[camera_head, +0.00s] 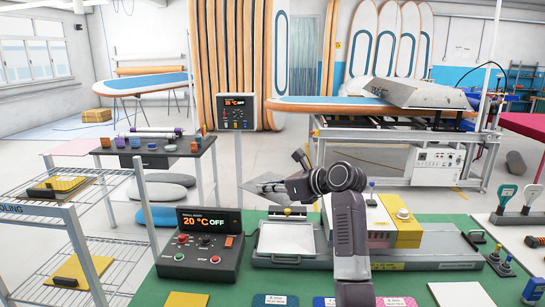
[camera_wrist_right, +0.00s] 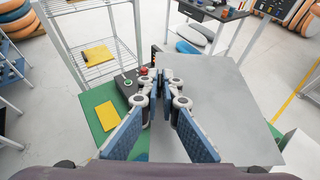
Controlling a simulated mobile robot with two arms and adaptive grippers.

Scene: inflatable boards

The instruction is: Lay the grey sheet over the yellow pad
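My right gripper (camera_head: 285,186) is raised above the workbench in the middle of the head view, pointing left. Its fingertips (camera_wrist_right: 160,78) are close together at the edge of the grey sheet (camera_wrist_right: 225,100), which spreads to the right in the right wrist view. In the head view the sheet (camera_head: 262,184) shows as a thin grey shape beyond the fingers. A flat yellow pad (camera_head: 187,300) lies at the front edge of the green bench top; it also shows in the wrist view (camera_wrist_right: 107,116), left of the fingers and clear of the sheet. My left gripper is not in view.
A control box (camera_head: 203,246) reading 20 °C OFF stands beside a white-plated press (camera_head: 287,240). A wire rack (camera_head: 125,258) at left holds other yellow pads (camera_head: 80,272). Small coloured cards lie along the bench front. Hand tools stand at the right.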

